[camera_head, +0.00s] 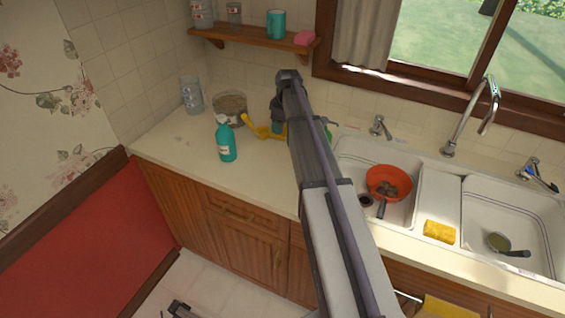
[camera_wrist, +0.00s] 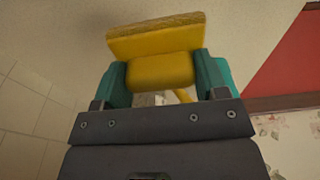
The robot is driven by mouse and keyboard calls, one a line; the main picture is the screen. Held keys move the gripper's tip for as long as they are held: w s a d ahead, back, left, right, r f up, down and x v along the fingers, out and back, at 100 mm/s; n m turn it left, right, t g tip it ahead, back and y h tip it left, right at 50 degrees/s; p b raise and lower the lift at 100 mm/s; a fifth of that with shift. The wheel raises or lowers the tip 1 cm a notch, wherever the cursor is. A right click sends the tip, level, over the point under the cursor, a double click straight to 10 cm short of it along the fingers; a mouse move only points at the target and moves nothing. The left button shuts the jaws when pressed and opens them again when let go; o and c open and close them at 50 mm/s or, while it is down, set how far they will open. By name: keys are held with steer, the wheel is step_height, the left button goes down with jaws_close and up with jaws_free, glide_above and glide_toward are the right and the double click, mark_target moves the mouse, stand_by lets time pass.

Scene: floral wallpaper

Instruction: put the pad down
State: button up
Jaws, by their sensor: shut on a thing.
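The pad (camera_wrist: 155,38) is yellow, with a flat, rough-looking block at its far end and a smooth yellow body. In the wrist view, the teal fingers of my gripper (camera_wrist: 163,80) are shut on its body, one on each side. In the head view, part of the pad (camera_head: 262,130) shows left of my gripper (camera_head: 279,127), over the back of the counter; a yellow handle sticks out to the left. My arm hides the rest. I cannot tell whether the pad touches the counter (camera_head: 185,145).
A teal spray bottle (camera_head: 227,140) stands front left of the pad. A jar (camera_head: 230,108) and a clear container (camera_head: 192,95) stand behind left. A shelf (camera_head: 250,38) is above.

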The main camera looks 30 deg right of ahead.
steer(key=f+b, duration=0.6)
steer(key=b, duration=0.1)
steer(key=f+b, duration=0.3)
steer(key=f, duration=0.1)
steer(key=shift+s+d+f, duration=0.1)
steer(key=shift+s+d, duration=0.05)
steer(key=shift+d, duration=0.1)
steer(key=shift+r, duration=0.3)
steer(key=shift+f, duration=0.3)
steer(key=o, duration=0.9)
steer(key=shift+r, duration=0.1)
